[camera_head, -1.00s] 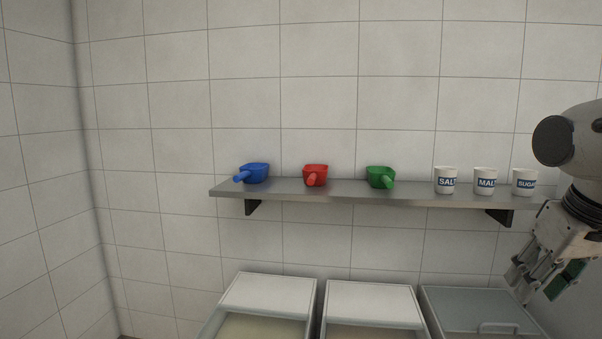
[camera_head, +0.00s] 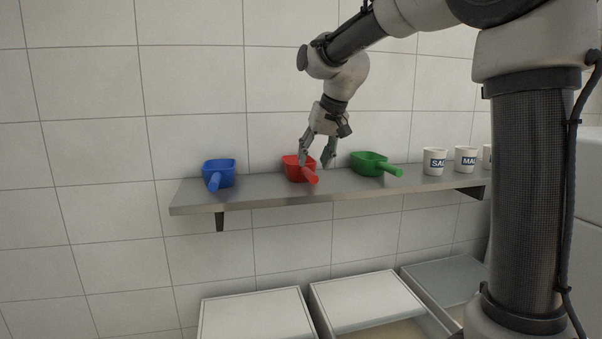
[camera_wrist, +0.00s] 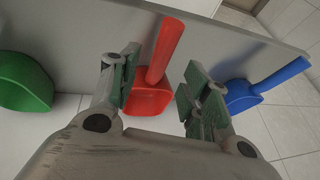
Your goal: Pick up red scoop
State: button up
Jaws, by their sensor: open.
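The red scoop (camera_head: 296,171) lies on the metal shelf (camera_head: 270,194) between the blue and green scoops, its handle pointing out over the front edge. My gripper (camera_head: 317,165) is open and empty, just above and in front of it, with one finger overlapping the scoop in the head view. In the wrist view, the red scoop (camera_wrist: 153,98) shows between the two green-padded fingers of my gripper (camera_wrist: 160,85), nearer the left finger, with its handle toward the top. I cannot tell whether a finger touches it.
The blue scoop (camera_head: 218,172) stands to the left and the green scoop (camera_head: 370,163) to the right on the same shelf. White labelled cups (camera_head: 434,161) stand farther right. Lidded bins (camera_head: 255,317) are below the shelf. The tiled wall is close behind.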

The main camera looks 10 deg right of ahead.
aim_at(310, 170)
jog(key=x, duration=0.6)
jog(key=shift+f, duration=0.2)
grip_shut()
